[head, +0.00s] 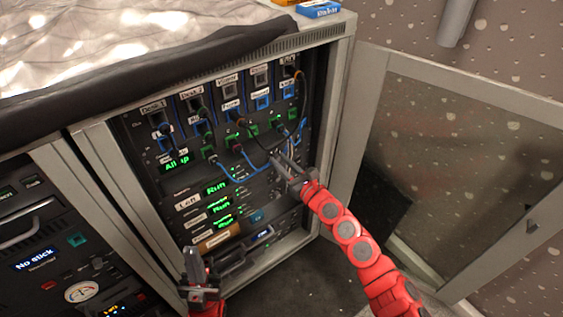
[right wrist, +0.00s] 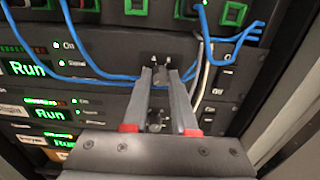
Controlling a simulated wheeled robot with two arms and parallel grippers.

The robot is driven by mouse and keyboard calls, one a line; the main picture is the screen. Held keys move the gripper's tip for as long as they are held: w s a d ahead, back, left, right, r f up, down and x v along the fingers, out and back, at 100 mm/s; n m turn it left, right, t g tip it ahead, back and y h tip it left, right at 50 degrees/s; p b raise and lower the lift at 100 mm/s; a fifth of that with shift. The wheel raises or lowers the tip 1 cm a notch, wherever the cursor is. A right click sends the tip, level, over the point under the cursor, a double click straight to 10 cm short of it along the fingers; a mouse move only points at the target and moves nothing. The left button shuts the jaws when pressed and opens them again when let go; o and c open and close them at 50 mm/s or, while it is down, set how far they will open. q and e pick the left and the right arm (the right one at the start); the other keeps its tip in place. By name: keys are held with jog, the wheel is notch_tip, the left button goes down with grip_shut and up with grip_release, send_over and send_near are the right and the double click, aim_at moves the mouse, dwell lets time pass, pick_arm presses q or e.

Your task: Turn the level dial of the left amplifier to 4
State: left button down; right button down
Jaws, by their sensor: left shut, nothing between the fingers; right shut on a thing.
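The rack's amplifier units show green "Run" displays; a label that seems to read "Left" (head: 187,201) sits beside them. In the right wrist view, the upper unit's display (right wrist: 28,68) is left of a small dark dial (right wrist: 160,74). My right gripper (head: 287,170) is shut on this dial; its fingertips also show in the right wrist view (right wrist: 161,73). The fingers hide much of the dial, and the small marks above it are too blurred to read. My left gripper (head: 197,268) is shut and empty, low in front of the rack.
Blue cables (right wrist: 95,72) hang just above and across the upper unit, close to my right fingers. Green-framed sockets (right wrist: 135,6) are above. The open cabinet door (head: 460,170) stands at the right. A second rack (head: 60,255) is at the lower left.

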jog(key=m+p, duration=0.2)
jog(key=m, duration=0.3)
jog(key=shift+d+m, duration=0.1)
jog(key=shift+m, duration=0.3)
jog(key=m+p, duration=0.2)
jog(key=m, duration=0.2)
jog(key=shift+r+m+p, duration=0.1)
jog(key=shift+m+p, duration=0.2)
jog(key=shift+p, duration=0.1)
jog(key=m+p, duration=0.4)
jog(key=m, duration=0.2)
jog(key=m+p, duration=0.3)
jog(key=shift+f+m+p, duration=0.25)
jog(key=shift+m+p, duration=0.3)
jog(key=shift+m, duration=0.45)
jog(key=c, duration=0.7)
grip_release()
